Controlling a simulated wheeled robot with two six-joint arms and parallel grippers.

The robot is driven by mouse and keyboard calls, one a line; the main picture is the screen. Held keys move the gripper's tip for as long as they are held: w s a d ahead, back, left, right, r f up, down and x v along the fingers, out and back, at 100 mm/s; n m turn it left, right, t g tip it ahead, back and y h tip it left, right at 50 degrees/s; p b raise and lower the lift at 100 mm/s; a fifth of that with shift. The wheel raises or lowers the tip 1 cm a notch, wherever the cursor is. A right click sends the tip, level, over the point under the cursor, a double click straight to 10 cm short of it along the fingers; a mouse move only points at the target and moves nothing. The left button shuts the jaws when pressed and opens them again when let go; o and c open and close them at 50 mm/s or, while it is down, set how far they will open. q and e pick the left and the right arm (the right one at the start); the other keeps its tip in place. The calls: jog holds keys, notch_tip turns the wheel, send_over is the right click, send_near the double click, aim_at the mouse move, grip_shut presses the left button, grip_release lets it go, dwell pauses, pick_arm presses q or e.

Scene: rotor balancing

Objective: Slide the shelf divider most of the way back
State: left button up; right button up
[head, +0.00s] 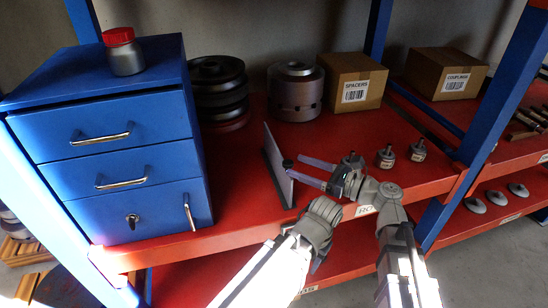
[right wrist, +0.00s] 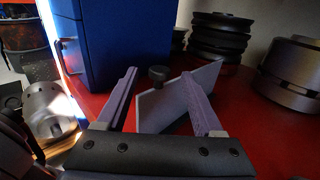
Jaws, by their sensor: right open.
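The shelf divider (head: 275,165) is a thin grey upright plate on a dark foot, standing on the red shelf just right of the blue cabinet. A black knob (head: 288,163) sticks out from its right face. My right gripper (head: 302,169) is open, its two purple fingers pointing left at the knob. In the right wrist view the divider (right wrist: 180,95) runs slantwise beyond the fingers, and the right finger covers part of it. There the knob (right wrist: 158,73) appears between the fingertips; I cannot tell whether anything touches it. My left gripper does not show.
The blue drawer cabinet (head: 115,150) stands close left of the divider. Black pulleys (head: 218,85), a metal hub (head: 296,90) and a spacers box (head: 352,82) stand at the back. Small metal parts (head: 386,157) stand right of my gripper. Red shelf is bare behind the divider, before the pulleys.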

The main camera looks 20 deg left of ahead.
jog(key=w+a, duration=0.1)
jog(key=a, duration=0.6)
jog(key=shift+w+a, duration=0.15)
jog(key=shift+c, duration=0.3)
grip_shut()
dwell(1.0)
